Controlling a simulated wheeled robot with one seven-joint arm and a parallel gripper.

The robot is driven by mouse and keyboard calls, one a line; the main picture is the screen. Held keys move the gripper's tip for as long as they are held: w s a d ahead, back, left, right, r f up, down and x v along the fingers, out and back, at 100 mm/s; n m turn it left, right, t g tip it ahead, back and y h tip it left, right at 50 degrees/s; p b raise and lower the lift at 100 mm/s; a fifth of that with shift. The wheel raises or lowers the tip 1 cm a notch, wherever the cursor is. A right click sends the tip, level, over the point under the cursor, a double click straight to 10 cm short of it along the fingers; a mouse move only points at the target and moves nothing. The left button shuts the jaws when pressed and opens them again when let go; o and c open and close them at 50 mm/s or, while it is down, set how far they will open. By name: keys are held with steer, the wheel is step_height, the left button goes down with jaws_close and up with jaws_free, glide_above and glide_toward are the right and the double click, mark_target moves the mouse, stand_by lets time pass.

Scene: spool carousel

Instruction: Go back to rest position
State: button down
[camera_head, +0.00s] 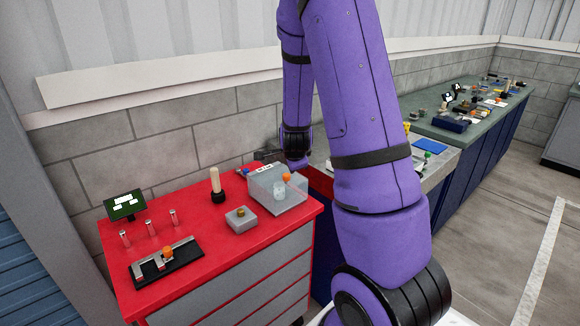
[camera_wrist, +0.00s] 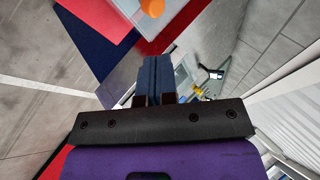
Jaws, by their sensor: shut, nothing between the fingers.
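My gripper (camera_wrist: 154,82) shows in the wrist view, its two dark blue fingers pressed together with nothing between them. It is in the air, beside the red cabinet (camera_wrist: 93,12) in that picture. In the head view my purple arm rises over the scene and bends down behind the cabinet's right end.
The red cabinet (camera_head: 205,274) bears a grey translucent box (camera_head: 268,198) with an orange-topped item, a small grey block (camera_head: 241,220), a wooden-handled tool (camera_head: 215,182), several pegs, a black fixture (camera_head: 166,264) and a small screen (camera_head: 125,204). A long workbench (camera_head: 470,125) stands right; open floor lies beside it.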

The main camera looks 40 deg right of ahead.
steer(key=shift+s+a+r, duration=0.35)
steer(key=shift+s, duration=0.3)
steer(key=shift+s+a+r, duration=0.4)
steer(key=shift+s, duration=0.3)
steer(key=shift+s+a+r, duration=0.35)
steer(key=shift+s, duration=0.3)
steer(key=shift+r, duration=0.1)
steer(key=s+a+r+n+t+y, duration=0.1)
steer(key=s+a+r+n+y, duration=0.1)
steer(key=a+r+n, duration=0.4)
steer(key=s+a+r+n+y, duration=0.25)
steer(key=a+r+n, duration=0.25)
steer(key=a+r, duration=0.25)
steer(key=s+a+r+n, duration=0.4)
steer(key=s+a+n, duration=0.1)
steer(key=s, duration=0.3)
steer(key=s+a+r+n+g, duration=0.1)
steer(key=s+a+r+n, duration=0.3)
steer(key=s+n, duration=0.2)
steer(key=s, duration=0.2)
steer(key=shift+s+a+r+n+g+y, duration=0.3)
steer(key=shift+a+y, duration=0.05)
